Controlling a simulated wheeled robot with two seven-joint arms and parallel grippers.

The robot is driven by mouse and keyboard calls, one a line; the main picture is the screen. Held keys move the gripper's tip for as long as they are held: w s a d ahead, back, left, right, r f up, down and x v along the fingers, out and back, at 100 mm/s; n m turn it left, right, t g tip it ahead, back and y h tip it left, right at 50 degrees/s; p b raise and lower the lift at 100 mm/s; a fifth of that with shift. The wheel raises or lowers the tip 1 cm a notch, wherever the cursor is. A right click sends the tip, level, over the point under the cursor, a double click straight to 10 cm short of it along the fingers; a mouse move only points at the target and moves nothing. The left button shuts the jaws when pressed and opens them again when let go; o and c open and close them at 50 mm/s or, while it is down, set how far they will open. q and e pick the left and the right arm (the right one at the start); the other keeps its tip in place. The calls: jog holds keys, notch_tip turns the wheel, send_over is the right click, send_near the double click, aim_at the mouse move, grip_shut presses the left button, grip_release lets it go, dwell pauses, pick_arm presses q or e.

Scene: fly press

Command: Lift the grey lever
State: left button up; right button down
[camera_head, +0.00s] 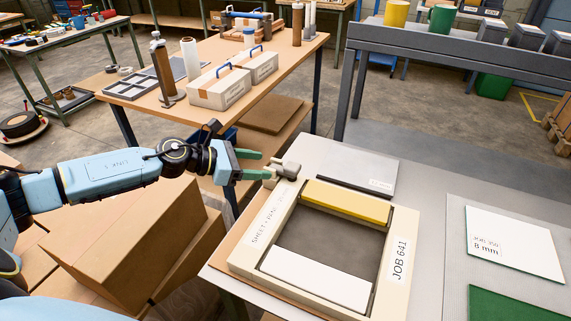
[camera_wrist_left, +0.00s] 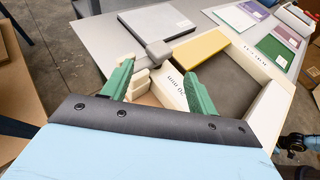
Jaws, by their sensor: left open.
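The grey lever (camera_head: 286,169) is a small blocky handle at the far left corner of a cream frame (camera_head: 252,265) marked JOB 641. It also shows in the left wrist view (camera_wrist_left: 158,50), just beyond the fingertips. My left gripper (camera_head: 265,165) comes in from the left with its two green fingers spread. The fingertips are close to the lever's left side. In the left wrist view the gripper (camera_wrist_left: 160,70) is open and empty, and the lever lies ahead of the gap. Whether a finger touches it I cannot tell. My right gripper does not show.
The frame holds a yellow bar (camera_head: 346,201) and a white bar (camera_head: 316,279) around a dark opening. A grey plate (camera_head: 345,158) lies behind it. A white sheet (camera_head: 513,241) and a green sheet (camera_head: 515,306) lie at right. Cardboard boxes (camera_head: 125,240) stand below my left arm.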

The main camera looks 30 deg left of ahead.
aim_at(288, 167)
pick_arm(q)
jog(key=x, duration=0.7)
jog(key=shift+w+f+p, duration=0.1)
jog(key=shift+w+p, duration=0.1)
jog(key=shift+p, duration=0.2)
jog(key=shift+w+d+f, duration=0.25)
jog(key=shift+w+d, duration=0.1)
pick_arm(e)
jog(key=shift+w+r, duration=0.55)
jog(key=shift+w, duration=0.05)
pick_arm(q)
grip_shut()
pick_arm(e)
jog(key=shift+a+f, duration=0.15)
